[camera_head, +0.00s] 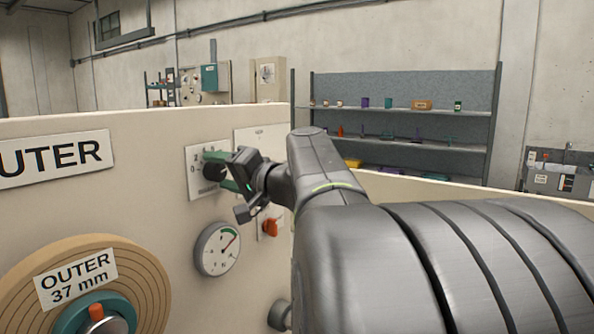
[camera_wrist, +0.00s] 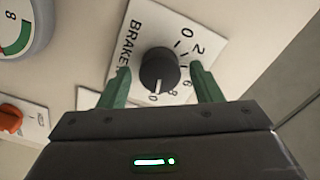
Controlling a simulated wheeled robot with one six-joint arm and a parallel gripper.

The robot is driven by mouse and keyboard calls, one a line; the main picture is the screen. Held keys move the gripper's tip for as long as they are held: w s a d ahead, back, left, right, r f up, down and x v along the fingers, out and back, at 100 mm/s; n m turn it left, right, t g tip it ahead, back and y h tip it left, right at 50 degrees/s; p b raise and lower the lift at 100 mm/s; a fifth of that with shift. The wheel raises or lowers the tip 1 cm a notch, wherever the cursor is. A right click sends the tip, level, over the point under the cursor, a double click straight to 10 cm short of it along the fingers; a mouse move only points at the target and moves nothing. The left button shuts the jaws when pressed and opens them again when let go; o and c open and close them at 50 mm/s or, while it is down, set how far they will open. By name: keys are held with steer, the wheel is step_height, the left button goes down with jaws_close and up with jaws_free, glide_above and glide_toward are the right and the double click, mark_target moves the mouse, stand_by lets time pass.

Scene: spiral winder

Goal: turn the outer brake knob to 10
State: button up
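The black brake knob (camera_head: 212,173) sits on a white dial plate (camera_head: 194,183) on the cream panel. It also shows in the wrist view (camera_wrist: 158,68), where its white mark points down in the picture, near the 8. In the wrist view a gap shows between the knob and each finger of my gripper (camera_wrist: 162,85).
A round gauge (camera_head: 217,249) with a red needle is below the dial plate. An orange knob (camera_head: 270,227) is to the right of the gauge. A roll labelled OUTER 37 mm (camera_head: 150,283) is at lower left. A shelf (camera_head: 400,107) with small items stands behind.

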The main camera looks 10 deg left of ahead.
steer(key=shift+d, duration=0.15)
steer(key=b+v, duration=0.2)
steer(key=v, duration=1.1)
steer(key=shift+d, duration=0.25)
steer(key=shift+a, duration=0.1)
steer(key=p+x, duration=0.2)
steer(key=x, duration=1.1)
steer(key=shift+a, duration=0.3)
steer(key=shift+d, duration=0.1)
